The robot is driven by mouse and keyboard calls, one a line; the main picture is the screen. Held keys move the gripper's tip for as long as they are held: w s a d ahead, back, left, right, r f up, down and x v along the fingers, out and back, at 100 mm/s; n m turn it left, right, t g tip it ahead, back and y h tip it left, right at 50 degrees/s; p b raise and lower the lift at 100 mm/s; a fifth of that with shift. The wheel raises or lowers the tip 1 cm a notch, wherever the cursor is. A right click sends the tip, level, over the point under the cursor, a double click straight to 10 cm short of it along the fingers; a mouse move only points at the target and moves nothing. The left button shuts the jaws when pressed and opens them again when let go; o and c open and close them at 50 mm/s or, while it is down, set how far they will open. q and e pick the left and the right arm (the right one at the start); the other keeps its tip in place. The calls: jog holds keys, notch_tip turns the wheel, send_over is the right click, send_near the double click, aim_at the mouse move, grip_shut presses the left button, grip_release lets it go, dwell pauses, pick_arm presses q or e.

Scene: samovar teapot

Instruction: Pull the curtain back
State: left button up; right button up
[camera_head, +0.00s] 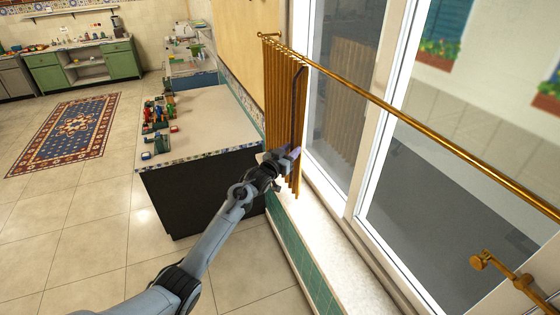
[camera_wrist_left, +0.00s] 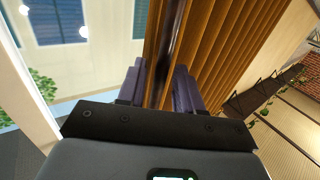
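The curtain (camera_head: 280,110) is orange-brown and pleated. It hangs gathered at the far left end of a brass rod (camera_head: 420,119), and most of the window is uncovered. A thin dark pull bar (camera_head: 297,105) hangs along the curtain's near edge. My left gripper (camera_head: 286,158) is at the bar's lower part. In the left wrist view its fingers (camera_wrist_left: 160,88) stand apart on either side of the bar (camera_wrist_left: 170,45), with a strip of curtain (camera_wrist_left: 225,60) showing between them. Contact is hard to tell. My right gripper is out of view.
A counter (camera_head: 205,120) with small coloured items (camera_head: 158,125) stands left of the curtain. A window sill (camera_head: 335,245) with green tiles runs below the glass. A brass fitting (camera_head: 505,275) is at the lower right.

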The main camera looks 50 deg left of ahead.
pick_arm(q)
jog(key=b+v, duration=0.1)
jog(key=v, duration=0.8)
jog(key=shift+s, duration=0.3)
jog(key=shift+d, duration=0.1)
